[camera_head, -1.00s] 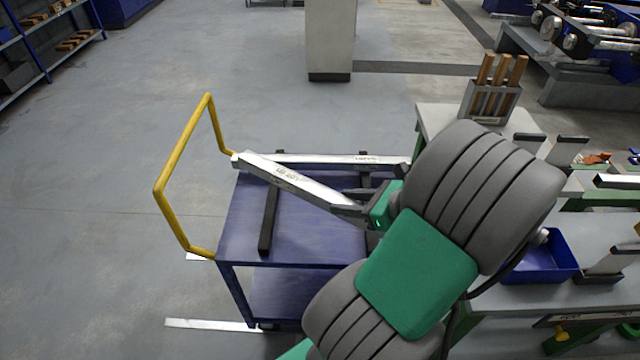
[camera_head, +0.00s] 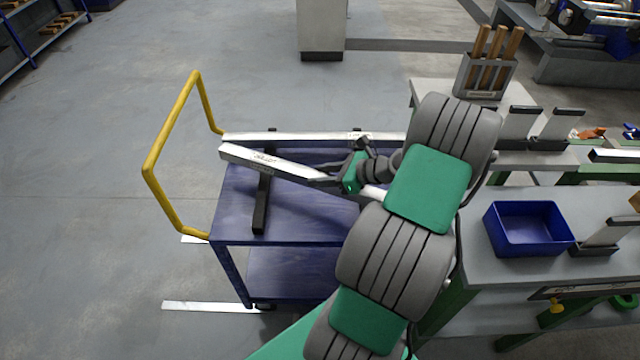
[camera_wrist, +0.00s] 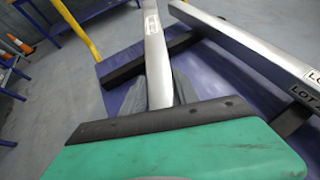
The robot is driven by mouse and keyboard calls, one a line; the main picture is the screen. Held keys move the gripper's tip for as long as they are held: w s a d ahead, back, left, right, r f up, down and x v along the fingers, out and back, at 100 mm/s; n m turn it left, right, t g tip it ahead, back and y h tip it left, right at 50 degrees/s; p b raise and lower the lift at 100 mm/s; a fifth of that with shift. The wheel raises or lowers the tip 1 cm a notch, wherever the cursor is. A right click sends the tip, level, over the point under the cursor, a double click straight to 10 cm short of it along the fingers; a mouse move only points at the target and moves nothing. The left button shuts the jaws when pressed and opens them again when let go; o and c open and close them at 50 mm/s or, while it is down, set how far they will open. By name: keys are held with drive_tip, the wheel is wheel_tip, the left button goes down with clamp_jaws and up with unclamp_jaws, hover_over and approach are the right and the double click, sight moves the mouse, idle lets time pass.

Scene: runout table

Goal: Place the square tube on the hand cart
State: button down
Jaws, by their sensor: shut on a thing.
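My gripper (camera_head: 322,180) is shut on a silver square tube (camera_head: 262,161) with a printed label, holding it along its length above the blue hand cart (camera_head: 310,215). The tube also shows between my fingers in the wrist view (camera_wrist: 156,55). Its left end reaches past a black crossbar (camera_head: 262,200) on the cart deck. I cannot tell whether it touches the crossbar. A second silver tube (camera_head: 300,137) lies along the cart's far side, across the crossbars; it also shows in the wrist view (camera_wrist: 245,42). The held tube is angled to it, their left ends close. My arm hides the cart's right part.
The cart's yellow handle (camera_head: 152,160) rises at the left. A pillar (camera_head: 322,30) stands behind.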

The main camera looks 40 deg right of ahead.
drive_tip(key=shift+w+d+f, duration=0.1)
drive_tip(key=shift+w+f, duration=0.3)
drive_tip(key=shift+f, duration=1.5)
drive_tip(key=shift+f, duration=0.15)
drive_tip(key=c, duration=0.9)
unclamp_jaws()
